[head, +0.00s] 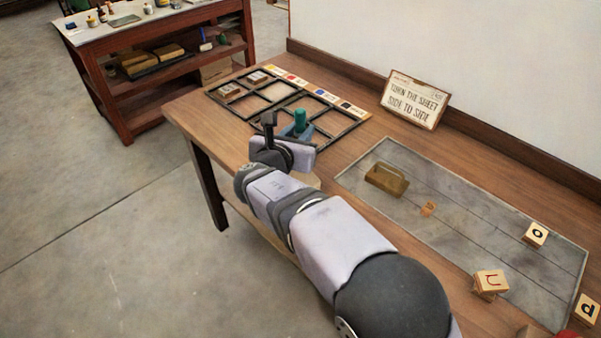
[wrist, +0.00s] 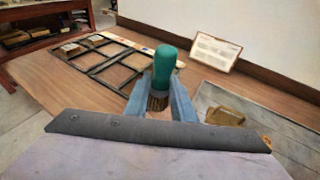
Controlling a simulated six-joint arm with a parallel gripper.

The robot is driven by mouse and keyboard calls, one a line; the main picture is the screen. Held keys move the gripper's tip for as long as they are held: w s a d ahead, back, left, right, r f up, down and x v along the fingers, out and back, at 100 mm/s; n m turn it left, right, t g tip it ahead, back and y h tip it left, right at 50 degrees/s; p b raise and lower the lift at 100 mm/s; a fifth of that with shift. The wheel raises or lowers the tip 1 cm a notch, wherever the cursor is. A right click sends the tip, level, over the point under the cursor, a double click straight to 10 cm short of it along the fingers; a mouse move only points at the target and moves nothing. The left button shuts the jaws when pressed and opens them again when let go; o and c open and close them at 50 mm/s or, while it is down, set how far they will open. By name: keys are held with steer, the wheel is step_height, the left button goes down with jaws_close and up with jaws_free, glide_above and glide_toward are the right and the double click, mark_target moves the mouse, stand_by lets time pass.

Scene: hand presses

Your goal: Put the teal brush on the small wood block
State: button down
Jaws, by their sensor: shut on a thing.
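The teal brush (head: 300,118) stands upright in my gripper (head: 297,133), which is shut on it near the front edge of the black divided frame. In the wrist view the teal brush (wrist: 164,66) shows its rounded handle on top and dark bristles below, between the blue fingers of my gripper (wrist: 160,98). Whether the bristles touch anything is hidden. A small wood block with a raised edge (head: 386,179) lies on the grey sheet, right of my gripper; it also shows in the wrist view (wrist: 225,116).
The black divided frame (head: 345,131) holds small blocks at its far left. A sign (head: 414,100) stands by the wall. Letter blocks marked o (head: 535,234), U (head: 490,283) and d (head: 587,309) sit at the right. Much of the grey sheet (head: 460,240) is clear.

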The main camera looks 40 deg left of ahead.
steer(key=shift+f, duration=5)
steer(key=shift+f, duration=0.15)
steer(key=c, duration=1.5)
jaws_free()
